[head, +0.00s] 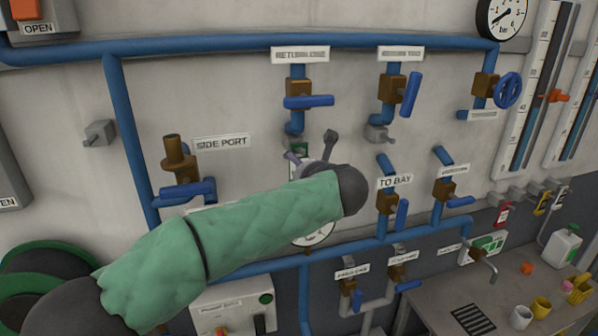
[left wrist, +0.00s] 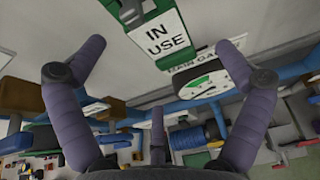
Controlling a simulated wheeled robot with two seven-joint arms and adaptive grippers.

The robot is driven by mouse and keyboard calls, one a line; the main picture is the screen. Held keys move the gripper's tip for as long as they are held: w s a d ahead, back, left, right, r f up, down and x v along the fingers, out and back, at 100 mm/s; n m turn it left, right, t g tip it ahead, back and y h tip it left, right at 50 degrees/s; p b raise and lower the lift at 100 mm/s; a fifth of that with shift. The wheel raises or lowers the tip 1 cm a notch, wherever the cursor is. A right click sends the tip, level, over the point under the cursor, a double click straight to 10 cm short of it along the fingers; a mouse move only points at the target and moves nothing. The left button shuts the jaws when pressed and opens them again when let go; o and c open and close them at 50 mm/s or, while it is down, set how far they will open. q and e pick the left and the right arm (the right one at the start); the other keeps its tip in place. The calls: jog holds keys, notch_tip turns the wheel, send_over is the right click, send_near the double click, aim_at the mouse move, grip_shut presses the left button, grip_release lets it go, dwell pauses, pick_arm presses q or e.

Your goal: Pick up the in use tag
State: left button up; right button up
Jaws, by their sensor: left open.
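The in use tag (left wrist: 167,36) is a green plate with a white panel reading IN USE, hanging on the wall at the top middle of the left wrist view. In the head view only a small green part of the tag (head: 299,148) shows clearly; my left gripper and forearm hide much of the rest. My left gripper (left wrist: 162,56) is open and empty, with its purple fingers spread on either side of the tag's lower part. It also shows in the head view (head: 314,153). The fingers appear apart from the tag. My right gripper is not in view.
A round gauge (left wrist: 218,76) sits just below the tag, near the right finger. Blue pipes with valves surround the spot, including the side port valve (head: 188,190) and the to bay valve (head: 388,203). A bench (head: 455,300) with cups stands at lower right.

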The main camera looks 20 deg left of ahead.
pick_arm(q)
jog(key=x, duration=0.3)
jog(key=p+x, duration=0.1)
jog(key=x, duration=0.1)
jog(key=shift+w+a+r, duration=0.15)
jog(key=shift+r, duration=0.1)
jog(key=c, duration=1.1)
